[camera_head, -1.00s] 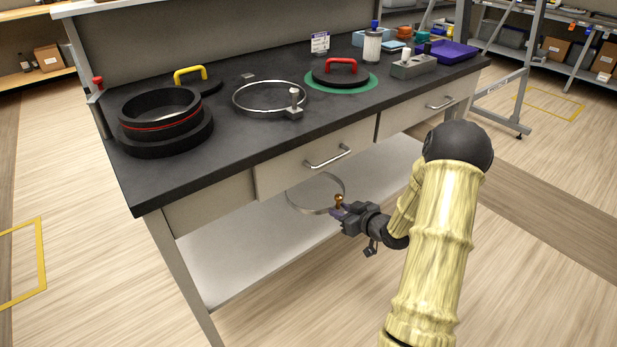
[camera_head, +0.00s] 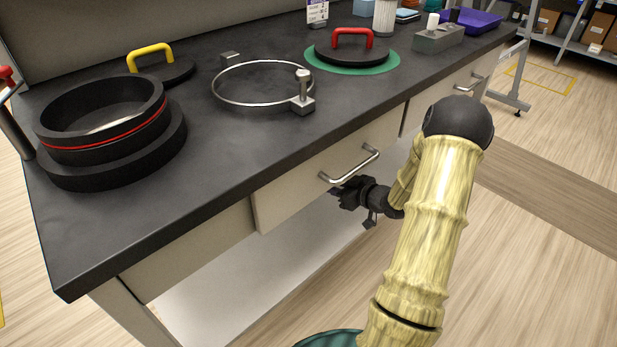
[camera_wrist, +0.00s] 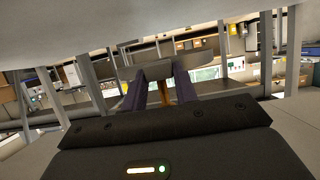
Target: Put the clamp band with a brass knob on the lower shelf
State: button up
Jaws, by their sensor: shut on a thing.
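My gripper (camera_head: 346,191) is just below the drawer front at the bench's front edge, partly hidden by it. In the wrist view its purple fingers (camera_wrist: 158,92) are shut on the clamp band with a brass knob. The grey clamp band (camera_wrist: 180,66) and its orange-brown brass knob (camera_wrist: 185,88) show there, under the pale underside of the bench. The band is hidden in the head view. The lower shelf (camera_head: 225,298) is a pale board under the bench; its visible part is bare. I cannot tell the band's height above it.
A drawer handle (camera_head: 350,165) sticks out just above my gripper. On the black benchtop (camera_head: 215,165) are another ring clamp (camera_head: 225,103) with a pale knob, a black ring port (camera_head: 100,135), a red-handled lid (camera_head: 350,50) and a yellow-handled lid (camera_head: 165,70).

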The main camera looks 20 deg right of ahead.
jog(key=shift+w, duration=0.35)
jog(key=shift+s, duration=0.1)
jog(key=shift+f, duration=0.1)
jog(key=b, duration=0.3)
send_over(334, 214)
jog(key=shift+f, duration=2.45)
notch_tip(334, 214, down, 5)
jog(key=shift+f+b, duration=0.1)
jog(key=shift+b, duration=1.1)
jog(key=shift+d, duration=0.1)
